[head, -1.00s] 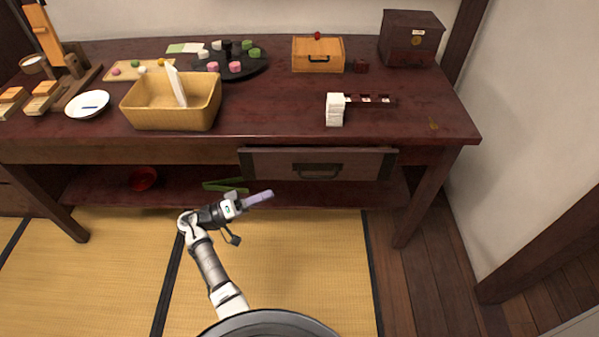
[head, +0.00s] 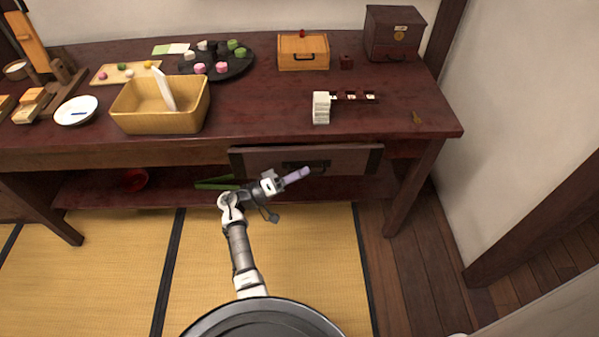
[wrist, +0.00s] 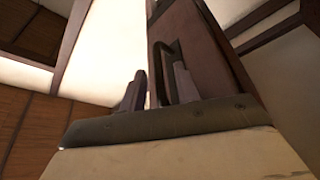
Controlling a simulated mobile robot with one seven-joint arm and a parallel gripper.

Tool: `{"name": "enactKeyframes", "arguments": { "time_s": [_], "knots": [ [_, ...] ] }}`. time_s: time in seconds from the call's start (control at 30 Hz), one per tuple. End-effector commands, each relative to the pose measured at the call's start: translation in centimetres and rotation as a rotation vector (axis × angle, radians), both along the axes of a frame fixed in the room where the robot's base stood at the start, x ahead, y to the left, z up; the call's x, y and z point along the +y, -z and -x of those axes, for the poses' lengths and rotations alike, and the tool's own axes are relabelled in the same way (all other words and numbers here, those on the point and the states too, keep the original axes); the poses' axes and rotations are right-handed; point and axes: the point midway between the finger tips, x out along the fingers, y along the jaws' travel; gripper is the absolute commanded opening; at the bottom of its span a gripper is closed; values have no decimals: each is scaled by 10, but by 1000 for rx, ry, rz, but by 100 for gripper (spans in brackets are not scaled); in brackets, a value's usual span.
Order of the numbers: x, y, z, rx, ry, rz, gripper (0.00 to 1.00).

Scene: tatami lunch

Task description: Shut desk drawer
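The desk drawer (head: 350,160) is a wide brown front below the desk top. It appears to stand a little out from the desk's front. Its dark handle (head: 318,166) is at the middle, partly overlapped by my gripper in the head view. My gripper (head: 299,176) points up and right, close to the drawer front; I cannot tell if it touches. In the wrist view the two fingers of my gripper (wrist: 160,90) are apart with nothing held between them. The handle (wrist: 160,72) and drawer front (wrist: 205,60) show just beyond them.
The dark red desk (head: 260,115) carries a yellow basket (head: 160,120), a black tray (head: 240,68), a small wooden box (head: 303,60) and a dark chest (head: 390,50). The tatami floor (head: 100,270) is clear.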

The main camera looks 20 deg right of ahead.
Motion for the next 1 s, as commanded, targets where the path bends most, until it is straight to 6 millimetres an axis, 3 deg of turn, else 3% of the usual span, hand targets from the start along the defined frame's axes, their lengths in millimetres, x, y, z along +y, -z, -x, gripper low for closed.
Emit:
{"name": "enactKeyframes", "arguments": {
  "time_s": [0.23,0.5,0.8,1.0],
  "knots": [
    [-1,0,0,0,0,0,31],
    [-1,0,0,0,0,0,0],
    [-1,1,-1,-1,1,-1,0],
    [-6,7,-21,-5,0,-2,0]
  ]
}}
